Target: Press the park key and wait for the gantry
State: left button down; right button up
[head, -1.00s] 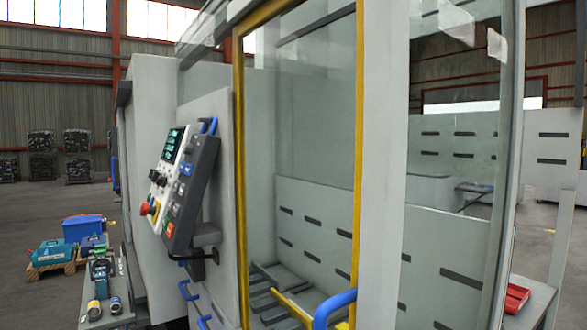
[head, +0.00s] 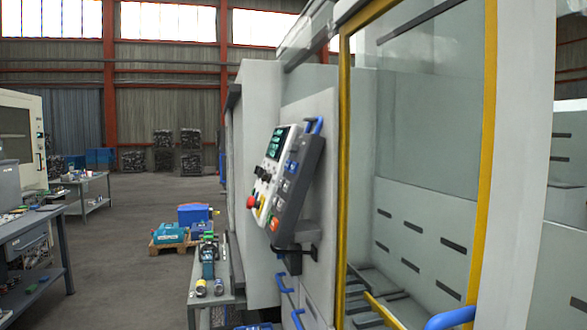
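The panel is seen at a steep angle, so I cannot tell which key is the park key. The cell's glazed door (head: 415,150) with a yellow frame is to the right of the panel. No gantry can be made out behind the glass. Neither of my grippers is in view.
A grey bench (head: 212,292) with cans and tools stands left of the cell. Behind it a pallet (head: 172,244) carries blue and teal boxes. A workbench (head: 35,245) stands at the left edge. Open floor (head: 125,260) lies between them.

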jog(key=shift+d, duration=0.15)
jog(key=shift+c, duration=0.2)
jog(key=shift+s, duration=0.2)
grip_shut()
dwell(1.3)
